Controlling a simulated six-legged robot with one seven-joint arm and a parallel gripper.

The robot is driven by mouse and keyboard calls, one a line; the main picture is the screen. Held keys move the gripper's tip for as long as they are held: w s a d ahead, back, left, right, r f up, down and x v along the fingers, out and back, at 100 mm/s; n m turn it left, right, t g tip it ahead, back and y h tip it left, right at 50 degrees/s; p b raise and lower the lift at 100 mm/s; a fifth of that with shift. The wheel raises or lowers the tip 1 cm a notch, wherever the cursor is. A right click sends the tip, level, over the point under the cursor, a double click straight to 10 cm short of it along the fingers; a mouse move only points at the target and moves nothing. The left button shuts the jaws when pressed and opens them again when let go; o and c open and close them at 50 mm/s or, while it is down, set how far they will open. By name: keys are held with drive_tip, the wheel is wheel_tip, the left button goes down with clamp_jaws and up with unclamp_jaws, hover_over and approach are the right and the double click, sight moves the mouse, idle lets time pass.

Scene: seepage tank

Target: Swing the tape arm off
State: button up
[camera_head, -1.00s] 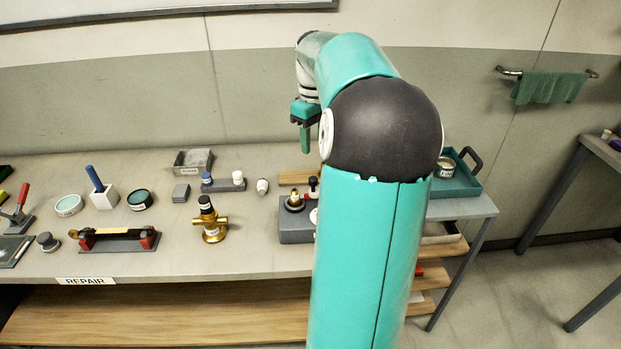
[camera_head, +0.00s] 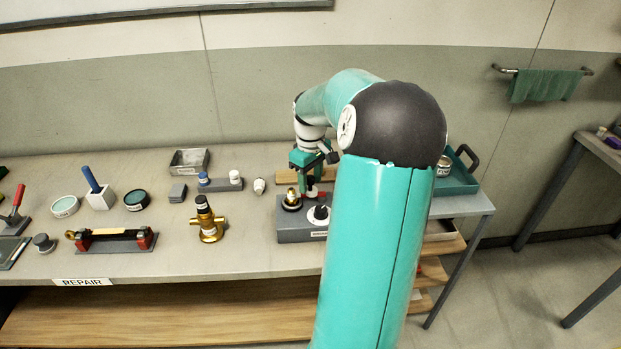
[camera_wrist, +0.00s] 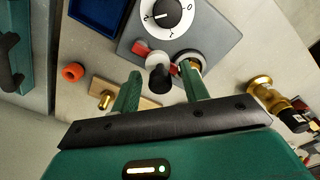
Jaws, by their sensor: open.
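A grey box (camera_head: 300,236) stands on the bench below my gripper (camera_head: 308,182). The wrist view shows its top (camera_wrist: 222,42), with a black-and-white numbered dial (camera_wrist: 168,14), a red piece (camera_wrist: 141,48), a brass fitting (camera_wrist: 194,66) and a short post (camera_wrist: 159,72) with a pale top and black lower part. My gripper (camera_wrist: 159,74) is open, low over the box. The post appears between its fingers; the right finger appears beside the brass fitting. I cannot tell whether either touches. I cannot identify the tape arm with certainty.
A brass valve (camera_head: 208,222) stands left of the box. A wooden block (camera_wrist: 120,92) with a brass pin and an orange ring (camera_wrist: 73,72) lie nearby. A teal tray (camera_head: 456,180) is at the right bench end. Open bench lies in front of the box.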

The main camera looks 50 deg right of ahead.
drive_tip(key=shift+c, duration=0.3)
clamp_jaws()
drive_tip(key=m, duration=0.2)
drive_tip(key=shift+w+d+r+m, duration=0.1)
drive_tip(key=shift+w+d+m, duration=0.2)
drive_tip(key=shift+d+m, duration=0.1)
drive_tip(key=m, duration=0.2)
drive_tip(key=shift+w+d+m, duration=0.15)
drive_tip(key=shift+d+m, duration=0.5)
drive_tip(key=shift+m, duration=0.75)
drive_tip(key=shift+d+m, duration=0.3)
drive_tip(key=shift+m, duration=0.8)
drive_tip(key=shift+o, duration=0.3)
unclamp_jaws()
